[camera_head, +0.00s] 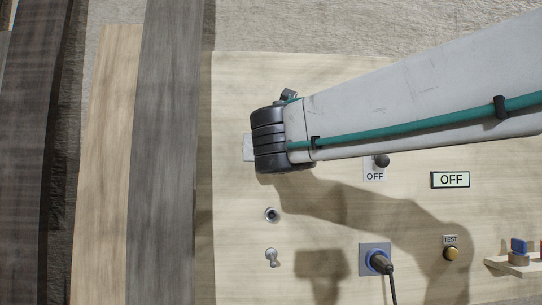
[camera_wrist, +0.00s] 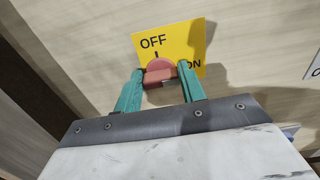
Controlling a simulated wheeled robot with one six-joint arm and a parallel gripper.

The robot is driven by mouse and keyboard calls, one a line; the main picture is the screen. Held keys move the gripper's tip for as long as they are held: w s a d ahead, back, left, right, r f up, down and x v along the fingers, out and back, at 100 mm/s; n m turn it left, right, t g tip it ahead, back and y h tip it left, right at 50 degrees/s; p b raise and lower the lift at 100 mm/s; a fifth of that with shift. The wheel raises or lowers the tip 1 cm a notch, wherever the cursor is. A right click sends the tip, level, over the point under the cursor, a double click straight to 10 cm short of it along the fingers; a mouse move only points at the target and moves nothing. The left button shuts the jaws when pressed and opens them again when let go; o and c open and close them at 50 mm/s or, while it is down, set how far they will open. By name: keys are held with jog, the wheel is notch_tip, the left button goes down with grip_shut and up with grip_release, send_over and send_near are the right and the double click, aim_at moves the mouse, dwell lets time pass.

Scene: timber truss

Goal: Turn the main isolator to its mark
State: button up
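The main isolator is a red knob (camera_wrist: 160,71) on a yellow plate (camera_wrist: 185,38) in the wrist view. The plate reads OFF at its upper left and ON at its lower right. A short dark line stands above the knob, under OFF. My gripper (camera_wrist: 160,70) has its two green fingers on either side of the knob, apparently against it. In the head view my arm reaches in from the right, and its black wrist hides the knob and the fingers.
The pale board also carries a small knob (camera_head: 382,160) with an OFF label, an OFF display (camera_head: 450,180), a TEST button (camera_head: 452,254) and a blue socket with a black plug (camera_head: 381,263). A small shelf (camera_head: 514,265) stands out at lower right. Dark timbers (camera_head: 165,150) run down the left.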

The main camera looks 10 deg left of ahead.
jog(key=shift+a+n, duration=0.1)
jog(key=shift+n, duration=2.9)
jog(key=n, duration=0.6)
jog(key=shift+a+f, duration=0.1)
jog(key=shift+f, duration=0.05)
